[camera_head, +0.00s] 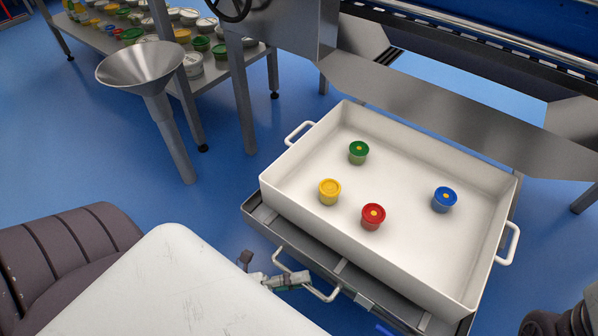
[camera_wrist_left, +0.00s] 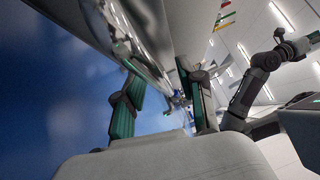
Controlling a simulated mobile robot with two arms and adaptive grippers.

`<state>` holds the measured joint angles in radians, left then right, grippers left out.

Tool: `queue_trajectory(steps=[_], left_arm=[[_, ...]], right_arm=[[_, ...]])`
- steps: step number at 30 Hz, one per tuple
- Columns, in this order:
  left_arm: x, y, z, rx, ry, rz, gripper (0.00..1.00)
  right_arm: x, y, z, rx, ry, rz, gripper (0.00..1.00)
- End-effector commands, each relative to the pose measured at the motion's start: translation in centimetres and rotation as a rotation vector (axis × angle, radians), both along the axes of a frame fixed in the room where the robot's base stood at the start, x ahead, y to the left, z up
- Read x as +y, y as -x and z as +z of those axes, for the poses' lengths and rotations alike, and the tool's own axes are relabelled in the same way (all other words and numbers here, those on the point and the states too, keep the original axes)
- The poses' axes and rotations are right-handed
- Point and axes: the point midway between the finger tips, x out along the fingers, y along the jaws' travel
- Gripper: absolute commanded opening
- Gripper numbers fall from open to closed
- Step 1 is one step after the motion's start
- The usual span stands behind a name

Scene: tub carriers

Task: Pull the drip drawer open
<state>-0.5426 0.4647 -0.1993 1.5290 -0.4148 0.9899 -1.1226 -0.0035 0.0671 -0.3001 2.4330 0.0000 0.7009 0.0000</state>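The metal drip drawer (camera_head: 258,219) sits under a white tray, with a pale bar handle (camera_head: 325,296) on its near side. My left gripper (camera_head: 268,270) is at the left part of this handle. Its two fingers look apart, one overlapping the handle and the other short of it; my large white arm link hides part of the gripper. In the left wrist view the teal fingers (camera_wrist_left: 162,108) stand apart with a shiny metal surface beyond them. Whether they touch the handle I cannot tell. My right gripper is not in view.
The white tray (camera_head: 283,199) holds green (camera_head: 358,153), yellow (camera_head: 330,192), red (camera_head: 373,217) and blue (camera_head: 444,200) tubs. A metal funnel (camera_head: 140,68) stands left, before a table of tubs. A steel machine is behind. Blue floor is clear between funnel and drawer.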

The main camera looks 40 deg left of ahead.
Motion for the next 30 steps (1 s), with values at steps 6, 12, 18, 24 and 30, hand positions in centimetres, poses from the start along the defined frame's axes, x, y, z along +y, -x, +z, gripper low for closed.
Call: queue_trajectory(steps=[6, 12, 18, 24, 30], left_arm=[[1.4, 1.3, -0.4, 0.003, -0.004, 0.0, 0.39], [4.6, 4.2, -1.0, 0.005, -0.003, 0.002, 0.39], [7.3, 6.7, -1.4, 0.003, -0.002, 0.001, 0.39], [8.7, 7.9, -1.7, 0.001, -0.002, 0.001, 0.39], [8.8, 8.1, -1.7, 0.0, 0.0, 0.001, 0.39]], right_arm=[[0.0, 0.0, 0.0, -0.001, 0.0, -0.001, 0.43], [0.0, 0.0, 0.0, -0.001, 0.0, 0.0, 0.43], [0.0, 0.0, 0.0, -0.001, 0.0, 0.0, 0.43], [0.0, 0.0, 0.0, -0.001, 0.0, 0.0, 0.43], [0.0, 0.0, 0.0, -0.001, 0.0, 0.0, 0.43]])
